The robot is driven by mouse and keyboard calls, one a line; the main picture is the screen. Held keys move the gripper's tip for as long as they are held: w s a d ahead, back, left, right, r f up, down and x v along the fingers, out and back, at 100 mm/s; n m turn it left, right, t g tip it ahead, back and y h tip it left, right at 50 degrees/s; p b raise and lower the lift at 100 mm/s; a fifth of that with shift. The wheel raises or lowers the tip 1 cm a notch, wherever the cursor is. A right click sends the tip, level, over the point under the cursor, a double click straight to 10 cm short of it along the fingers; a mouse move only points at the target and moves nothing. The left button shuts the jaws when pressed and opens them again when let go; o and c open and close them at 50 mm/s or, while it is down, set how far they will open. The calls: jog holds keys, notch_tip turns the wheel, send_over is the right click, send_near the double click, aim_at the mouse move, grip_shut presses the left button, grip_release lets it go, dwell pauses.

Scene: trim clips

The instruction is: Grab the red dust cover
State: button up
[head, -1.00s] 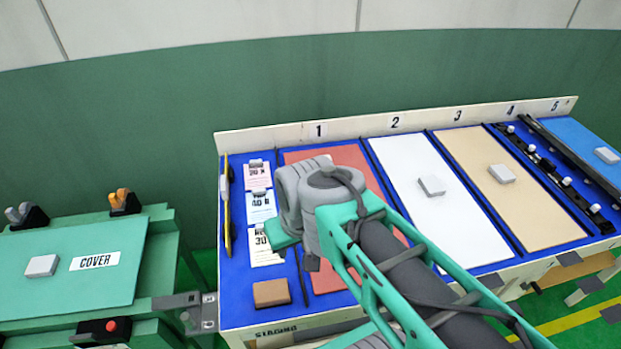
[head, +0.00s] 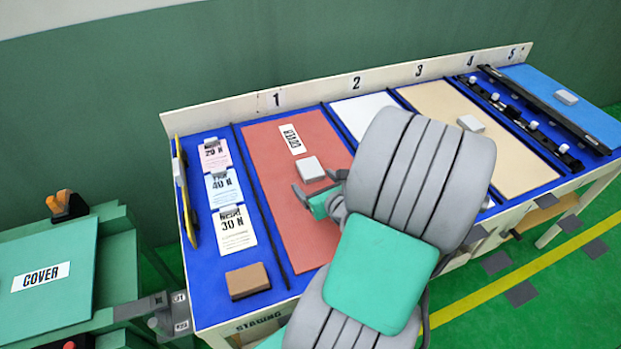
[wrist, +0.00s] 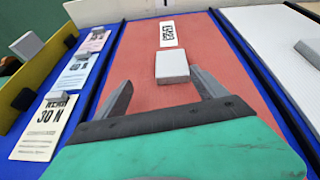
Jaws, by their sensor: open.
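The red dust cover (head: 272,185) is a flat red panel lying in slot 1 of the blue-topped table. It carries a white label (head: 292,139) and a light grey block-shaped grip (head: 309,168). In the wrist view the red panel (wrist: 135,60) fills the middle, with the grey grip (wrist: 172,66) near the fingertips. My gripper (head: 318,185) is open and empty, just in front of the grip. In the wrist view its two fingers (wrist: 160,85) point toward the grip, which lies nearer the right finger. My arm hides the panel's lower right part.
White (head: 358,112) and tan (head: 480,155) panels lie to the right, with dark rails and a blue panel (head: 540,85) beyond. Paper cards (head: 233,228), a brown block (head: 247,281) and a yellow-edged strip lie left. A green stand with a cover panel (head: 40,250) is at far left.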

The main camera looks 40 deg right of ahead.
aim_at(311, 169)
jog(key=shift+s+d+f+m, duration=0.1)
jog(key=shift+s+d+m, duration=0.05)
jog(key=shift+d+m, duration=0.6)
jog(key=shift+h, duration=0.3)
jog(key=x, duration=0.7)
jog(key=shift+w+d+b, duration=0.25)
jog(key=shift+b, duration=0.05)
jog(key=shift+c, duration=0.3)
grip_shut()
